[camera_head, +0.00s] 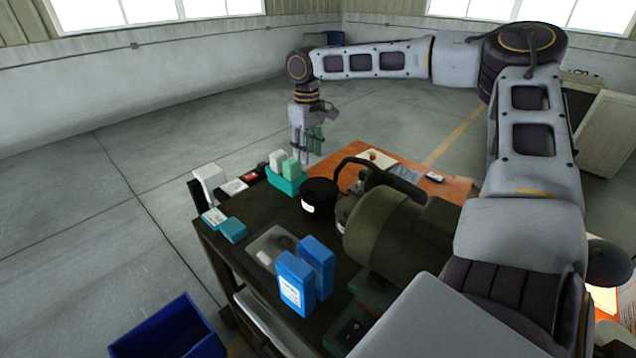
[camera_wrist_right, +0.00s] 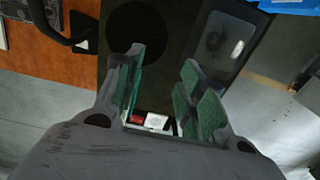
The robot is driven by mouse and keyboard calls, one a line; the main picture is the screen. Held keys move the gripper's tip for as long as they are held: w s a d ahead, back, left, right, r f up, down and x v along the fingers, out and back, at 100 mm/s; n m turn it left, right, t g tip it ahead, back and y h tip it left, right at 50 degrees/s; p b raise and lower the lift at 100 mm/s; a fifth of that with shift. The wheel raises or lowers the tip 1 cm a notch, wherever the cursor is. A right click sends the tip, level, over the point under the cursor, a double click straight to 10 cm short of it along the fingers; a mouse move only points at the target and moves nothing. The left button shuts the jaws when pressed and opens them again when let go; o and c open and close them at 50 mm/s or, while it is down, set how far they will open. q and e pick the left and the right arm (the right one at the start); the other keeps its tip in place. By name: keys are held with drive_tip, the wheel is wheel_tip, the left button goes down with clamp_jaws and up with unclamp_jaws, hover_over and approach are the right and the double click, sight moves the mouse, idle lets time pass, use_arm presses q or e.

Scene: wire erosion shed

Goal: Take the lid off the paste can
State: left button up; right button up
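The paste can looks to be the round black can (camera_head: 319,196) with a white label, upright on the dark bench top in the head view. Its round black top, seemingly the lid, shows in the right wrist view (camera_wrist_right: 136,30), beyond the fingertips. I cannot make out the seam between lid and can. My right gripper (camera_head: 307,153) points down above the far part of the bench, higher than the can and apart from it. In the right wrist view its green-padded fingers (camera_wrist_right: 163,72) are spread with nothing between them. My left gripper is not in view.
A teal tray (camera_head: 286,186) with pale and green blocks stands beside the can. A dark green motor-like machine (camera_head: 384,232) with a black handle stands right of it. Blue boxes (camera_head: 297,283) stand nearer. An orange board (camera_head: 343,178) lies behind; a blue bin (camera_head: 166,329) is on the floor.

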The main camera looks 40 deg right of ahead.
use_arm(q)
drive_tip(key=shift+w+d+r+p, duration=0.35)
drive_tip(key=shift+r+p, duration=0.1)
use_arm(e)
hover_over(310, 189)
drive_tip(key=shift+a+f, duration=0.15)
drive_tip(key=shift+f, duration=1.9)
drive_tip(key=shift+a+f, duration=0.1)
drive_tip(key=shift+f, duration=1.95)
drive_tip(key=shift+f, duration=0.2)
drive_tip(key=shift+d+f+p, duration=0.15)
drive_tip(key=shift+f+p, duration=0.2)
drive_tip(key=shift+f, duration=0.3)
drive_tip(key=shift+d+f+p, duration=0.15)
drive_tip(key=shift+f+p, duration=0.15)
drive_tip(key=shift+f, duration=0.3)
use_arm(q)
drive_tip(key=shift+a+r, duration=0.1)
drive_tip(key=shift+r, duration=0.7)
use_arm(e)
drive_tip(key=shift+f, duration=1.15)
clamp_jaws()
